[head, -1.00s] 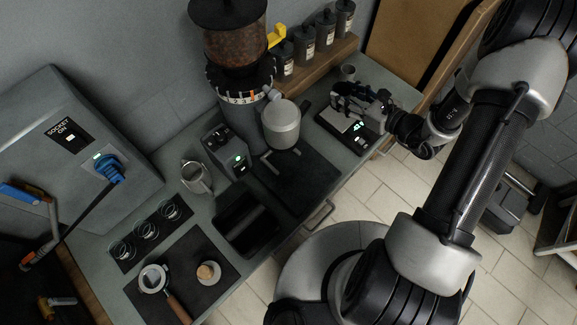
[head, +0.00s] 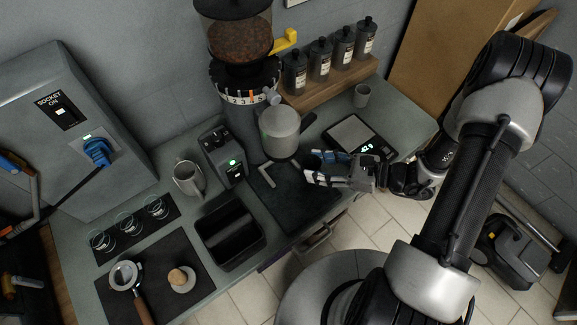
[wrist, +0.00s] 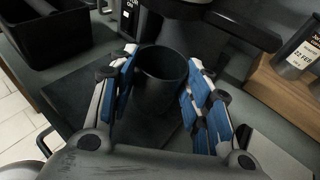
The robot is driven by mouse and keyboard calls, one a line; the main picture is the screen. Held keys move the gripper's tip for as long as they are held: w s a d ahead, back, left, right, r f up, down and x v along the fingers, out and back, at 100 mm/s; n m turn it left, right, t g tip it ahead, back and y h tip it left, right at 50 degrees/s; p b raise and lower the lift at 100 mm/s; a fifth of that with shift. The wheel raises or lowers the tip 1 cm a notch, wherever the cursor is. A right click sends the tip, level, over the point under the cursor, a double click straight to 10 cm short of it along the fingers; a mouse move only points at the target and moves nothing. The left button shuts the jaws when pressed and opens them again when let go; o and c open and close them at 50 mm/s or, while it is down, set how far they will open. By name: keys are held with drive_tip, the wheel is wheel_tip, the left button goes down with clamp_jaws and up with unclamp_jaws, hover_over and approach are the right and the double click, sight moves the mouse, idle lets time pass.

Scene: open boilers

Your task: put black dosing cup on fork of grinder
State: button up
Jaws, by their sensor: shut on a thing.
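The black dosing cup (wrist: 160,78) is upright between the blue-padded fingers of my gripper (wrist: 162,98), which is shut on it. In the head view, my gripper (head: 314,168) is in front of the grinder (head: 245,112), to its right, and the cup is mostly hidden there by the fingers. The cup is apart from the grinder's grey round housing (head: 280,132). A light angled piece (head: 266,177) shows at the foot of the grinder; I cannot tell if it is the fork. In the wrist view, dark grinder parts (wrist: 235,25) lie just beyond the cup.
A scale (head: 355,136) with a lit display stands behind my wrist. Several labelled canisters stand on a wooden shelf (head: 335,87). A black knock box (head: 229,232), a steel jug (head: 188,178) and a portafilter (head: 124,276) are to the left. A dark mat (head: 300,200) below is mostly clear.

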drive_tip(key=w+a, duration=0.1)
drive_tip(key=a, duration=0.1)
drive_tip(key=w+a, duration=0.1)
drive_tip(key=a, duration=0.2)
drive_tip(key=w+a+b, duration=0.1)
drive_tip(key=a, duration=0.2)
drive_tip(key=shift+w, duration=0.1)
drive_tip(key=shift+f, duration=0.1)
drive_tip(key=shift+f+b, duration=0.9)
drive_tip(key=shift+f, duration=0.75)
drive_tip(key=shift+f, duration=0.2)
drive_tip(key=o, duration=1.2)
drive_tip(key=shift+c, duration=0.2)
